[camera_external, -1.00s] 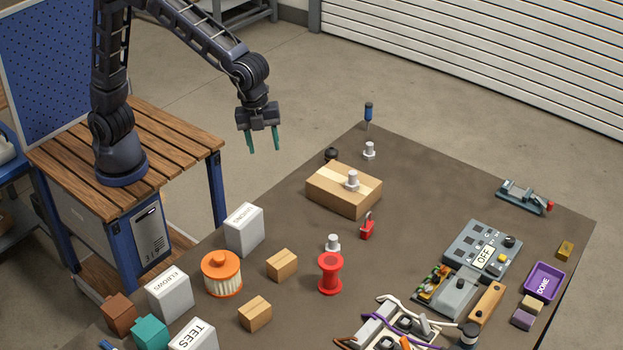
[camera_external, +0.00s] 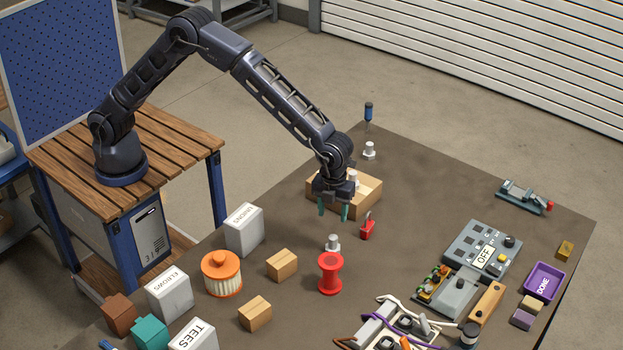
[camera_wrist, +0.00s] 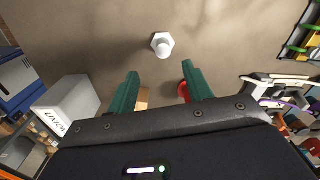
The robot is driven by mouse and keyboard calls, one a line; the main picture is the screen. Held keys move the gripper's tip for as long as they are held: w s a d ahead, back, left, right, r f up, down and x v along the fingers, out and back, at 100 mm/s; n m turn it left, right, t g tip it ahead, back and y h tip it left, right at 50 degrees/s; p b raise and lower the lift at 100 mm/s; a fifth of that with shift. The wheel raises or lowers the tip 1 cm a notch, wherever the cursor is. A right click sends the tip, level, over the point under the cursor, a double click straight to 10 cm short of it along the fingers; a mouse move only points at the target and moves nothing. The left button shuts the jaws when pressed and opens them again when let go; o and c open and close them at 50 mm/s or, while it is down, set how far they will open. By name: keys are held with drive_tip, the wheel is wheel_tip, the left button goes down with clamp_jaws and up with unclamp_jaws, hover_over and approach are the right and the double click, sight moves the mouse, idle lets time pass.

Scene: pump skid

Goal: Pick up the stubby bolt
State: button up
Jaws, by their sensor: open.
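Three similar pale grey bolts stand head-down in the outside view: one at the table's back (camera_external: 369,151), one on the cardboard carton (camera_external: 376,197), and one just behind the red spool (camera_external: 330,274). I cannot tell from their looks which is the stubby bolt. My gripper (camera_external: 333,211) is open and empty, pointing down in front of the carton, above and slightly behind the spool-side bolt (camera_external: 333,243). In the wrist view a bolt (camera_wrist: 162,45), apparently that one, stands on the brown table beyond my open fingertips (camera_wrist: 160,72), apart from them.
A red padlock (camera_external: 367,229) stands right of my gripper. Small cardboard boxes (camera_external: 282,265), an orange filter (camera_external: 221,274) and the UNIONS box (camera_external: 244,229) are at left. A control panel (camera_external: 482,250) and cables are at right. The table's back right is mostly clear.

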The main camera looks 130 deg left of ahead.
sight(332, 233)
wheel_tip(332, 233, down, 6)
drive_tip(key=shift+r, duration=0.1)
drive_tip(key=shift+w+f, duration=0.15)
drive_tip(key=shift+f, duration=1.1)
drive_tip(key=shift+w+f, duration=0.15)
drive_tip(key=shift+f, duration=1.1)
clamp_jaws()
drive_tip(key=shift+r, duration=0.15)
